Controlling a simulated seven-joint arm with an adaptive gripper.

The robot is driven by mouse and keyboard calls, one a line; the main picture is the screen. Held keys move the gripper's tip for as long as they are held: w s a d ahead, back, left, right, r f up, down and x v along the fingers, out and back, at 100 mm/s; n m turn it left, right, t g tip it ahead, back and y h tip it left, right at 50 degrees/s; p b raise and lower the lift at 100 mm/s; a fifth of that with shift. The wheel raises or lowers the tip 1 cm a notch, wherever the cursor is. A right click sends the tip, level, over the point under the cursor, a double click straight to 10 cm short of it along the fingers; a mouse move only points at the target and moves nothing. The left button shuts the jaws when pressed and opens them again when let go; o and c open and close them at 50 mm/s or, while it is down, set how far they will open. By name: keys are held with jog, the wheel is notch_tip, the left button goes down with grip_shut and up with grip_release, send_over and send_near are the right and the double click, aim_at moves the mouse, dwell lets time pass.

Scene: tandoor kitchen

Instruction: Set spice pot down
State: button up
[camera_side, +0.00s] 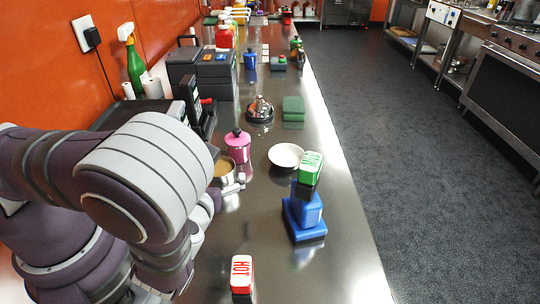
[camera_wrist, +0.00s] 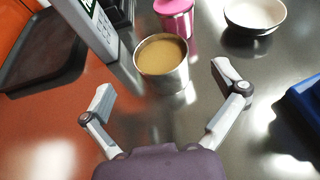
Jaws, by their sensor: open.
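A steel pot filled with a light brown spice or sauce (camera_wrist: 165,77) stands upright on the steel counter; in the side view its brown top (camera_side: 222,167) shows behind my arm. My gripper (camera_wrist: 164,82) is open, with its fingers spread wide to either side of the pot's near side. No finger appears to touch the pot. In the side view a fingertip shows just in front of the pot, and my arm hides most of the gripper.
A pink lidded canister (camera_side: 238,147) stands just behind the pot. A white bowl (camera_side: 286,155) is to the right. Blue stacked items (camera_side: 305,210), a green-topped shaker (camera_side: 311,168) and a red-and-white "HOT" shaker (camera_side: 242,274) stand nearer. A card terminal (camera_wrist: 88,28) is close on the left.

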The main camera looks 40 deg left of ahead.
jog(key=v, duration=0.6)
notch_tip(320, 180, up, 8)
jog(key=s+a+n+g+h, duration=0.1)
jog(key=n+g+h, duration=0.5)
jog(key=n, duration=1.6)
jog(key=shift+a+g+h, duration=0.35)
jog(key=shift+g+h, duration=0.05)
jog(key=shift+h, duration=0.4)
jog(key=shift+o, duration=0.4)
notch_tip(320, 180, up, 6)
jog(key=s+n+t+h, duration=0.1)
jog(key=n+t+h, duration=0.1)
jog(key=n, duration=0.3)
jog(key=shift+a+t, duration=0.2)
jog(key=shift+t, duration=0.2)
